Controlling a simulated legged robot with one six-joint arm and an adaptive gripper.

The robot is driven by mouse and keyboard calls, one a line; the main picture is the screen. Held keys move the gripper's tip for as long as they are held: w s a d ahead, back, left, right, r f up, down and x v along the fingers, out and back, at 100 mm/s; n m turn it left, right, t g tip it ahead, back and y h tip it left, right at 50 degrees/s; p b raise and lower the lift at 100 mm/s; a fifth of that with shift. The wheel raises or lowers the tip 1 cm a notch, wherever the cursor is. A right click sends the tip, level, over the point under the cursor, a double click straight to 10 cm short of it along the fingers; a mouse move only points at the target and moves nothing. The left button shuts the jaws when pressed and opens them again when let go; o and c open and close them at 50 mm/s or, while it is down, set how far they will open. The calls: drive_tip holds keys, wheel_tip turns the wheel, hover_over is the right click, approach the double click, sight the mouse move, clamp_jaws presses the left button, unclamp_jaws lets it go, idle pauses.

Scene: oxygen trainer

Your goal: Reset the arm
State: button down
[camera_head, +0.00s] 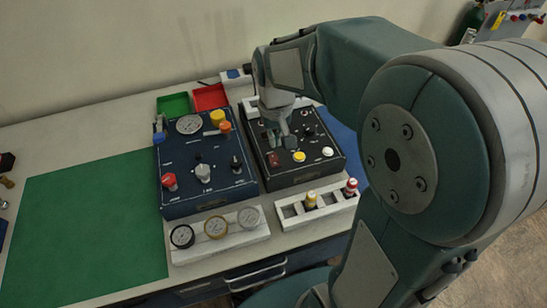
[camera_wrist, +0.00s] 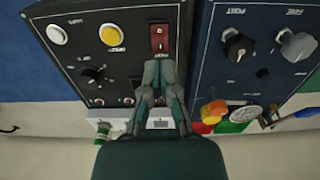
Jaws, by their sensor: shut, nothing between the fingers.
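My arm reaches in from the right in the head view and bends down at the back. My gripper (camera_head: 283,140) hangs over the black control box (camera_head: 315,172). It also shows in the wrist view (camera_wrist: 160,72), where its fingers are together with nothing between them. Their tips are close to a red rocker switch (camera_wrist: 160,38) on that box; whether they touch it I cannot tell. A yellow button (camera_head: 299,157) and a white button (camera_head: 327,151) are on the same box. The gripper covers part of the box's upper face.
A dark blue box (camera_head: 185,205) with a gauge and knobs stands left of the black box. A gauge rack (camera_head: 240,239) and a rack with small bottles (camera_head: 290,221) lie in front. Green and red trays (camera_head: 210,97) are behind. The green mat (camera_head: 85,225) is bare.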

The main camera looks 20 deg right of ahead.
idle(0.4)
drive_tip(key=s+r+t, duration=0.2)
drive_tip(key=s+r, duration=0.2)
drive_tip(key=s, duration=0.3)
drive_tip(key=s+r+t, duration=0.3)
drive_tip(key=s+r, duration=0.1)
drive_tip(key=s, duration=0.3)
drive_tip(key=shift+r+t, duration=0.3)
drive_tip(key=shift+s, duration=0.1)
